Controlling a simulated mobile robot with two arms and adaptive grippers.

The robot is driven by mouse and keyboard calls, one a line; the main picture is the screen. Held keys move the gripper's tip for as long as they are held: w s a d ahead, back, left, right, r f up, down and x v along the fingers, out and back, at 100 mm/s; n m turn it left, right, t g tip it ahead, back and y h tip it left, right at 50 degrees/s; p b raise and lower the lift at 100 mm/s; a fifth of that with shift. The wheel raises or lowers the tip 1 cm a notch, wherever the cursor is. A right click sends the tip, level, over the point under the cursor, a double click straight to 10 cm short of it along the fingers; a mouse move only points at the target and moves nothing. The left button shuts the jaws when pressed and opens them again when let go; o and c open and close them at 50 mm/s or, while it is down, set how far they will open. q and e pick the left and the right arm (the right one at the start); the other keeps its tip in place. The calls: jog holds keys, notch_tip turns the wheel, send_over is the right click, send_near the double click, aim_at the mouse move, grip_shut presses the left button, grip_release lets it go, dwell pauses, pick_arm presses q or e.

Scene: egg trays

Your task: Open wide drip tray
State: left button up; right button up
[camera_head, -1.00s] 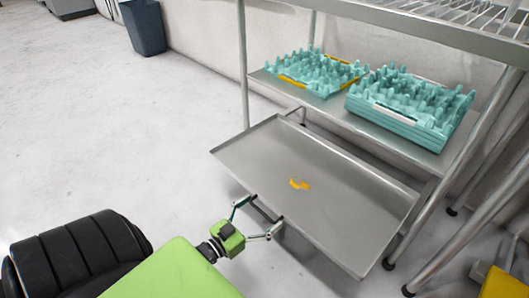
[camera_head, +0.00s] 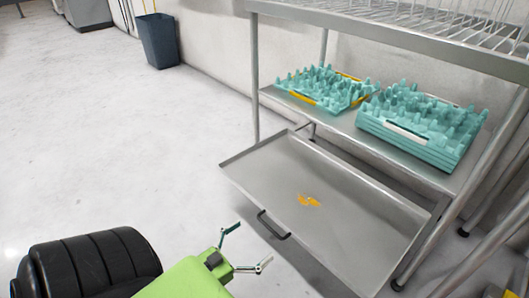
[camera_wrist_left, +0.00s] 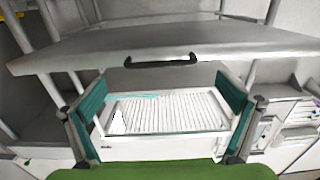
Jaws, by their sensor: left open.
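The wide drip tray (camera_head: 370,222) is a shallow metal pan slid far out from under the rack's lower shelf, with a yellow spill (camera_head: 308,200) on it. Its dark handle (camera_head: 273,226) is on the front edge, and nothing grips it. My left gripper (camera_head: 253,244) is open and empty, just in front of the handle and apart from it. In the left wrist view, the tray's front (camera_wrist_left: 240,40) and handle (camera_wrist_left: 160,62) lie beyond the spread fingers (camera_wrist_left: 163,108). My right gripper is not in view.
Teal egg trays (camera_head: 415,130) are stacked on the lower shelf (camera_head: 345,122), with another teal tray group (camera_head: 325,87) beside them. Metal rack legs (camera_head: 255,80) flank the drip tray. A dark bin (camera_head: 158,40) stands by the wall. The floor at left is clear.

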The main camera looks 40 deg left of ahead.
pick_arm(q)
jog(key=shift+s+a, duration=0.2)
jog(key=shift+s, duration=2.45)
